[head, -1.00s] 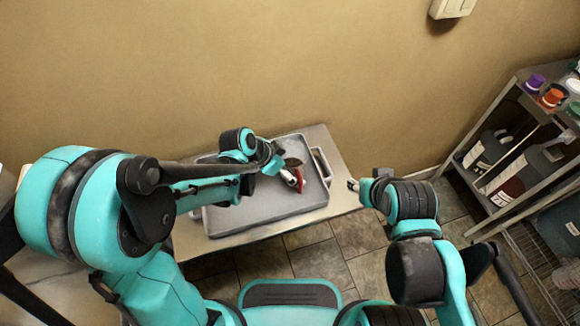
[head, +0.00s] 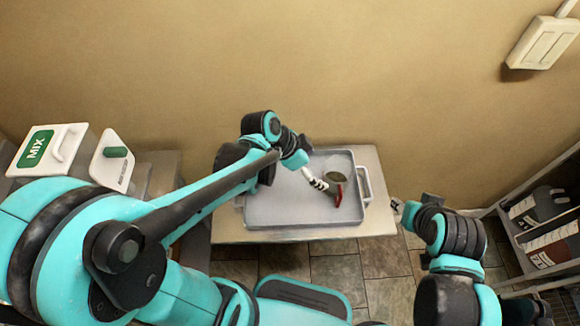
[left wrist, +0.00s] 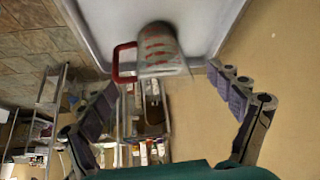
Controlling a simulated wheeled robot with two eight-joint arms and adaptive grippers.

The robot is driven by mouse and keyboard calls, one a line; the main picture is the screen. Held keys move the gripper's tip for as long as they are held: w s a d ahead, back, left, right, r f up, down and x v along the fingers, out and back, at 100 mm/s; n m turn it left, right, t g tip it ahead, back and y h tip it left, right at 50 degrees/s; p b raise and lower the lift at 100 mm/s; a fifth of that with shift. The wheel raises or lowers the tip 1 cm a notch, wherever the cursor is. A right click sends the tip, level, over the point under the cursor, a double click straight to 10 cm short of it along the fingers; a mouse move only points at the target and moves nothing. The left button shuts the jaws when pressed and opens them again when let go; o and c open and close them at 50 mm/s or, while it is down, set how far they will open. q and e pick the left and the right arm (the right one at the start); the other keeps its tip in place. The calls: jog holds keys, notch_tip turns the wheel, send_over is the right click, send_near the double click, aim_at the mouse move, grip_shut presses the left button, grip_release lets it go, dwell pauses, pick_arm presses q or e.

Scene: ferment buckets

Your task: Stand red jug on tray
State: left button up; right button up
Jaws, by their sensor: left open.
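The red jug (head: 336,178), clear with red markings and a red handle, stands on the grey tray (head: 280,212), toward its right end. In the left wrist view the jug (left wrist: 160,48) appears upright, its handle to the left, on the pale tray (left wrist: 92,30). My left gripper (head: 318,184) is just left of the jug in the head view. In the left wrist view its fingers (left wrist: 160,82) are spread wide with nothing held between them, and the jug is beyond the tips. My right gripper (head: 398,206) is right of the table; its jaws are too small to read.
The tray lies on a small table (head: 375,215) against the tan wall. A white container labelled MIX (head: 45,150) stands at the left. A shelf (head: 505,230) with dark jugs is at the right. Tiled floor is open in front of the table.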

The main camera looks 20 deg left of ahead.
pick_arm(q)
jog(key=s+a+r+n+t+y, duration=0.3)
jog(key=s+a+r+n+y, duration=0.2)
jog(key=s+a+n, duration=0.3)
jog(key=a+r+n, duration=0.1)
jog(key=a+n, duration=0.2)
jog(key=a, duration=0.1)
jog(key=shift+s+r+n+t+y, duration=0.15)
jog(key=shift+s+n+t+y, duration=0.15)
jog(key=shift+s+n+t, duration=0.1)
jog(key=shift+f, duration=0.2)
